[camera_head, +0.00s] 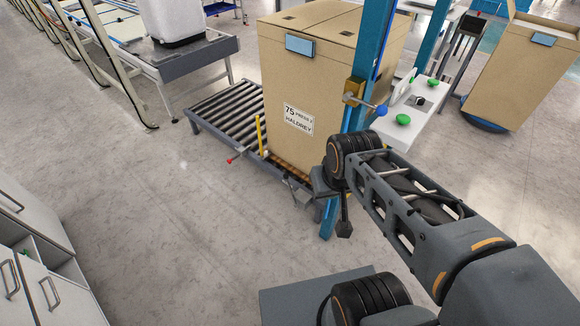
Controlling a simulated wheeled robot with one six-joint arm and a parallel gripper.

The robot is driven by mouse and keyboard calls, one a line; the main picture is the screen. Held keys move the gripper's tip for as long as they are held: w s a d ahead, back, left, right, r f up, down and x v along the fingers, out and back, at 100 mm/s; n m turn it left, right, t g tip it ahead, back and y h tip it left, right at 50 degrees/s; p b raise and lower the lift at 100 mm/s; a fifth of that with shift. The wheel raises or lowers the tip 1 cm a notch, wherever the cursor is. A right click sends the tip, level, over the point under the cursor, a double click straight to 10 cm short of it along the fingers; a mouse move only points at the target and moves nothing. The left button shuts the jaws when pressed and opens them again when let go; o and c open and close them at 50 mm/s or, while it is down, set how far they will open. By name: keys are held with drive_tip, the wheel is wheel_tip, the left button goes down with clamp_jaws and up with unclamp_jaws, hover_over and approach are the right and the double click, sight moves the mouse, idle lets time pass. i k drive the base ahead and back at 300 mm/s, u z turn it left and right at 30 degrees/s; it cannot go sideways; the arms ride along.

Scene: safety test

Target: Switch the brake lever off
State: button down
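Several levers show, and I cannot tell for sure which is the brake lever. A lever with a blue ball knob (381,110) sticks out to the right from a brass-coloured mount (353,93) on the blue post. A thin lever with a red knob (230,160) sticks out low from the near side of the roller conveyor. A yellow upright bar (259,134) stands next to it. My gripper (323,214) is below and left of the blue knob, in front of the conveyor's near end. Its dark fingers look apart and empty. It appears to touch no lever.
A tall cardboard box (290,85) stands on the roller conveyor (221,108). A white control box (418,100) with green buttons is right of the post. Another carton (520,75) stands at the right. White cabinets (35,265) are at lower left. The floor between is clear.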

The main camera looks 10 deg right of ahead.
sight(285, 176)
drive_tip(key=i, duration=0.75)
drive_tip(key=k, duration=0.65)
drive_tip(key=u, duration=0.95)
drive_tip(key=i, duration=1.85)
drive_tip(key=z, duration=0.75)
